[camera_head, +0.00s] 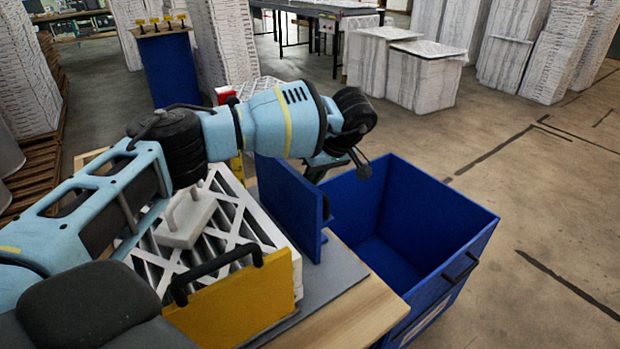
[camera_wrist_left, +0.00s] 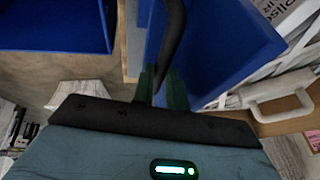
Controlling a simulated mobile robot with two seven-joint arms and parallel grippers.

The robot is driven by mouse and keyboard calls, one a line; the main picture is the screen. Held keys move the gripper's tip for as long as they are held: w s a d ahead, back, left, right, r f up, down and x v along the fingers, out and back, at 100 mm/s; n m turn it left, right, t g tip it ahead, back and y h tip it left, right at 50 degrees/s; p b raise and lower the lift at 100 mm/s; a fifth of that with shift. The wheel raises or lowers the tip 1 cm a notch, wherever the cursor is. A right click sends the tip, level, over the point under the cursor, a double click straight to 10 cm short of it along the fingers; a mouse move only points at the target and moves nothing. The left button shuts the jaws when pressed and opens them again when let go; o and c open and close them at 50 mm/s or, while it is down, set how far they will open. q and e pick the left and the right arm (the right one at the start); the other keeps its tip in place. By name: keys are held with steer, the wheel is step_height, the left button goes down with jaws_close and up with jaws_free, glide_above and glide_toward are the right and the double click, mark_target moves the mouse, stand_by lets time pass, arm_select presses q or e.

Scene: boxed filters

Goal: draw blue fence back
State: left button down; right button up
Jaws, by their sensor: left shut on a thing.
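The blue fence (camera_head: 290,205) is an upright blue panel. It stands between the framed white filter (camera_head: 225,215) and the open blue bin (camera_head: 425,215). In the left wrist view the fence (camera_wrist_left: 225,50) fills the upper middle, with its black handle (camera_wrist_left: 172,35) in front. My left gripper (camera_wrist_left: 162,88) is shut on that handle, its greenish fingers on either side. In the head view the fence and my arm hide most of the grip. My right gripper is not in view.
A yellow panel (camera_head: 240,300) with a black handle stands at the filter's near side. A light grey handled block (camera_head: 185,220) rests on the filter. The bin's visible interior looks empty. The wooden tabletop (camera_head: 350,315) is clear at the near right.

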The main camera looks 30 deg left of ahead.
arm_select(q)
steer(key=c, duration=1.7)
jaws_free()
steer(key=shift+w+d+r, duration=0.1)
steer(key=shift+w+d, duration=0.05)
steer(key=shift+w, duration=0.15)
steer(key=v, duration=0.7)
steer(key=shift+d+r, duration=0.15)
steer(key=shift+r, duration=0.15)
